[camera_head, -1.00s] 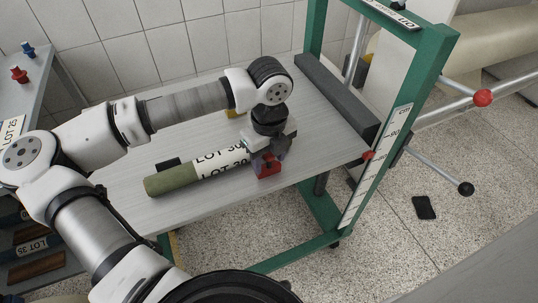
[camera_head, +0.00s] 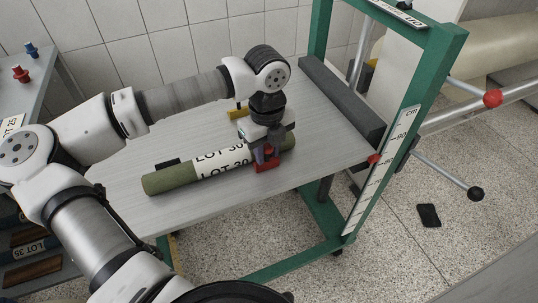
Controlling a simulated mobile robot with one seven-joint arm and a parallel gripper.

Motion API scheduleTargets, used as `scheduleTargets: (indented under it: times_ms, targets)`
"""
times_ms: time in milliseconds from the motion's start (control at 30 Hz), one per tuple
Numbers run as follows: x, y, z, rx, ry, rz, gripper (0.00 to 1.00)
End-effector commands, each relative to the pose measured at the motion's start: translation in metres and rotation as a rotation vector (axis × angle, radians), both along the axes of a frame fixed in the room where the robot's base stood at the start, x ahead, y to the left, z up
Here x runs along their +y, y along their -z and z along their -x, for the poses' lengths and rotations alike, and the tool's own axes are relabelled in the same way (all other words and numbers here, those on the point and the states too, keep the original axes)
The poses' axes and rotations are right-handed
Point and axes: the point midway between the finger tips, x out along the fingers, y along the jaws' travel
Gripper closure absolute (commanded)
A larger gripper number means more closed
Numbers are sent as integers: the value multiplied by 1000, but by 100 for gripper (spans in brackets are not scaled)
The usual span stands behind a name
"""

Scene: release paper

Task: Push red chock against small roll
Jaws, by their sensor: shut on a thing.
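The small roll (camera_head: 174,181) lies across the grey table, olive green with a white label reading LOT 30. The red chock (camera_head: 266,165) sits on the table at the near side of the roll, towards its right end. My gripper (camera_head: 268,155) points down over the chock and is shut on it. The fingers hide the chock's upper part, and I cannot tell whether it touches the roll. The gripper also covers part of the roll near its right end.
A yellow block (camera_head: 237,113) and a black block (camera_head: 167,162) lie on the far side of the roll. A dark grey bar (camera_head: 342,101) and a green frame (camera_head: 400,110) with a scale bound the table's right side. The table's front edge is close to the chock.

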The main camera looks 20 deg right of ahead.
Motion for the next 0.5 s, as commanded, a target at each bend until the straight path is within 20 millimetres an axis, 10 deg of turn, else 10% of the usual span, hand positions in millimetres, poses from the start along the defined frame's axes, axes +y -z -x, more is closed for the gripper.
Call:
scheduleTargets:
  times_ms: [67, 100, 267, 500]
  targets:
    - [0, -1, -1, -2, -1, 1, 93]
    - [0, -1, -1, -2, -1, 1, 72]
    - [0, -1, 0, -1, -1, 1, 51]
    - [0, -1, 0, 0, 0, 0, 51]
